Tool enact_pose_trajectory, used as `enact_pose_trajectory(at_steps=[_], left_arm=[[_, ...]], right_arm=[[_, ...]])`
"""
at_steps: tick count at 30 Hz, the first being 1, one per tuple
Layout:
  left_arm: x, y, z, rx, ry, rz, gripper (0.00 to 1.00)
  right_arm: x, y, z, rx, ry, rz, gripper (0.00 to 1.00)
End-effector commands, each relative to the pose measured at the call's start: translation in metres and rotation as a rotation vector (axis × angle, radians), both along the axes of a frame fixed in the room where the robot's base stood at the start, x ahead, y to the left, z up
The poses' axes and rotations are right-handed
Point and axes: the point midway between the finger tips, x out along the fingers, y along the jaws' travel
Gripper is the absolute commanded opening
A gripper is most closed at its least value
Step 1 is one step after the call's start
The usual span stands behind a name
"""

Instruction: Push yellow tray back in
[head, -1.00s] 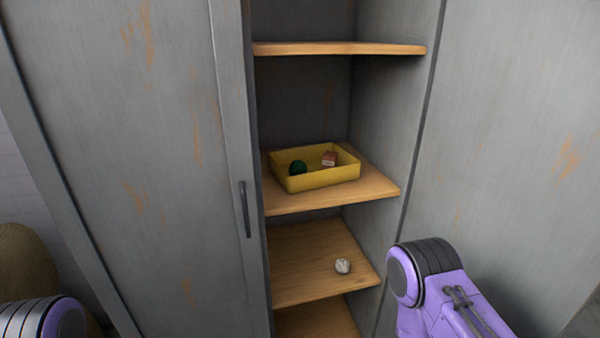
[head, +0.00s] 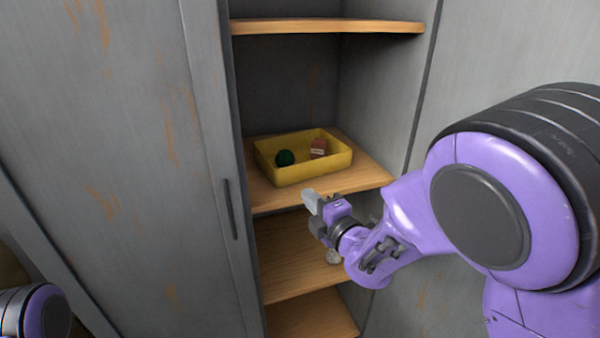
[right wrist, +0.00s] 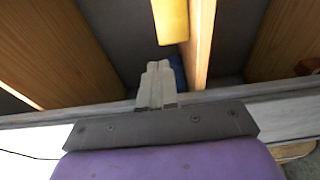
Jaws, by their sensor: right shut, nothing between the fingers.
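The yellow tray (head: 305,173) sits on the middle wooden shelf of the open cabinet. A bare strip of shelf shows in front of it. Inside it are a green ball (head: 285,158) and a small red and pale block (head: 319,148). My right gripper (head: 312,202) is shut and empty, just in front of the shelf's front edge, apart from the tray. In the right wrist view the shut fingers (right wrist: 158,68) point toward the tray (right wrist: 171,20), with a gap between. My left gripper is out of view; only part of my left arm shows.
The middle shelf (head: 365,177) has bare wood right of the tray. Another shelf (head: 330,27) is above. A small pale ball (head: 333,257), partly hidden by my right arm, lies on the shelf below (head: 280,262). A grey door with a dark handle (head: 230,210) stands at left.

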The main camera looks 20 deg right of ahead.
Motion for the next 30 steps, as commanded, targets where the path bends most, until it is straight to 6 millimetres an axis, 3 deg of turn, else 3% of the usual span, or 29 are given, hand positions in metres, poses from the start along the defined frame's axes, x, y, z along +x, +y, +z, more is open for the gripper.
enact_pose_trajectory(at_steps=[11,15,21,30], left_arm=[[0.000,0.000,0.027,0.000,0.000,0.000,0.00],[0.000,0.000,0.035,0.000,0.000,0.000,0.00],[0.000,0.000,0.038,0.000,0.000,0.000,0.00],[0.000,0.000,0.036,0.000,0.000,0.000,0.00]], right_arm=[[0.080,0.017,0.003,0.008,0.003,-0.004,0.00],[0.098,0.002,0.002,0.008,0.003,-0.007,0.00],[0.110,-0.005,0.000,0.005,0.003,-0.005,0.00],[0.111,-0.006,-0.001,0.006,0.002,-0.005,0.00]])
